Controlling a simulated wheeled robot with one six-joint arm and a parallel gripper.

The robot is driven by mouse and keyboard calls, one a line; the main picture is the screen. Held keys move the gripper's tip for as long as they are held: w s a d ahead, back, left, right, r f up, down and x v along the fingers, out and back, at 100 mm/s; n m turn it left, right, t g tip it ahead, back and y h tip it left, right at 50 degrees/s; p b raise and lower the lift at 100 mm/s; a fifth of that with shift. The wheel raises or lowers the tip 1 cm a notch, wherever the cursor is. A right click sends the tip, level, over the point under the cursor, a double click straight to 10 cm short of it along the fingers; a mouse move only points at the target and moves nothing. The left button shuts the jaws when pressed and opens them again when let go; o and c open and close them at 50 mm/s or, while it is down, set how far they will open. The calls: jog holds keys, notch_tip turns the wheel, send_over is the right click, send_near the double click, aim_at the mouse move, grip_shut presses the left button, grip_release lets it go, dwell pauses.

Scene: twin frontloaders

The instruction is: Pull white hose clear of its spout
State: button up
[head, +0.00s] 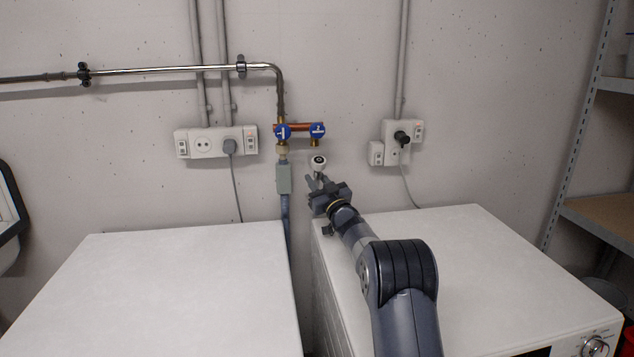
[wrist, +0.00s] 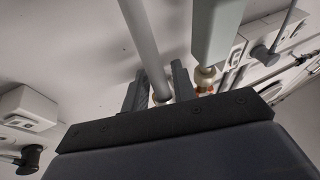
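The white hose (head: 318,161) shows its round end, a white ring with a dark centre, just below the brass spout (head: 315,142) of the blue tap marked 2 (head: 318,129). A small gap of wall shows between the hose end and the spout. My gripper (head: 318,181) is right under the hose end, above the back left corner of the right machine. In the wrist view the white hose (wrist: 146,42) runs between the two fingers of my gripper (wrist: 160,88), which close against both sides. The lower hose is hidden behind my arm in the head view.
A grey-green box (head: 284,178) on another hose hangs from the tap marked 1 (head: 282,131), close left of my gripper. The left machine (head: 170,285) and right machine (head: 490,260) stand below with clear tops. A socket with a black plug (head: 402,138) is on the right.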

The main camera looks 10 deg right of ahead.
jog(key=shift+o, duration=0.5)
jog(key=shift+s+d+f, duration=0.15)
jog(key=shift+s+f, duration=0.05)
jog(key=shift+s, duration=0.25)
jog(key=s+d, duration=0.4)
jog(key=s, duration=0.7)
jog(key=shift+s+b, duration=0.3)
jog(key=shift+b, duration=0.15)
jog(key=shift+c, duration=0.2)
